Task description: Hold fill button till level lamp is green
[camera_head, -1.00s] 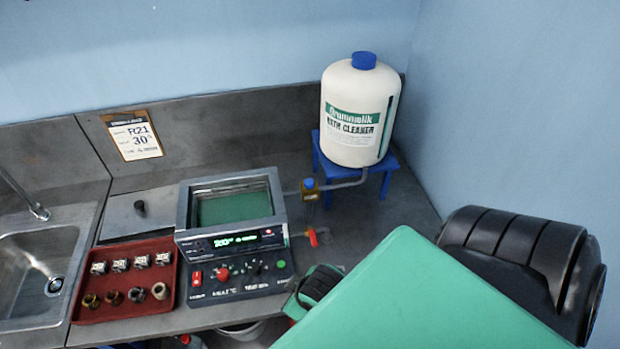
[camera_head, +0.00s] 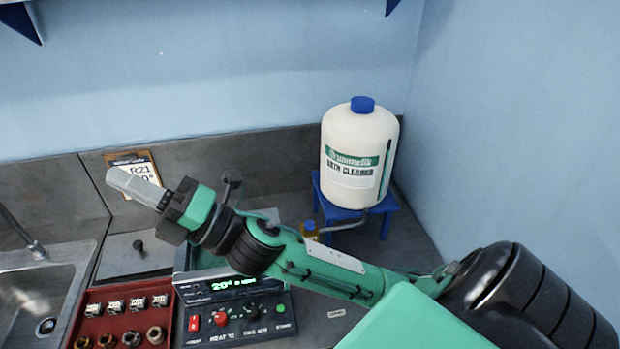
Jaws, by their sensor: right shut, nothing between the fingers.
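The control unit (camera_head: 240,318) stands on the bench. Its front panel has a red switch (camera_head: 194,323), a red knob (camera_head: 220,319), a dark knob (camera_head: 252,311) and a small green-lit spot at the right (camera_head: 281,309). A green display (camera_head: 234,286) glows above. I cannot tell which part is the fill button or the level lamp. My right gripper (camera_head: 135,185) is shut and empty, raised in front of the back wall and the card. My right arm hides most of the bath behind the panel. My left gripper is not in view.
A white cleaner bottle (camera_head: 350,150) with a blue cap stands on a blue stand (camera_head: 384,222) at the back right. A red tray (camera_head: 98,300) holds several small parts. A sink (camera_head: 30,300) is at the left. A card (camera_head: 142,170) leans against the backboard.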

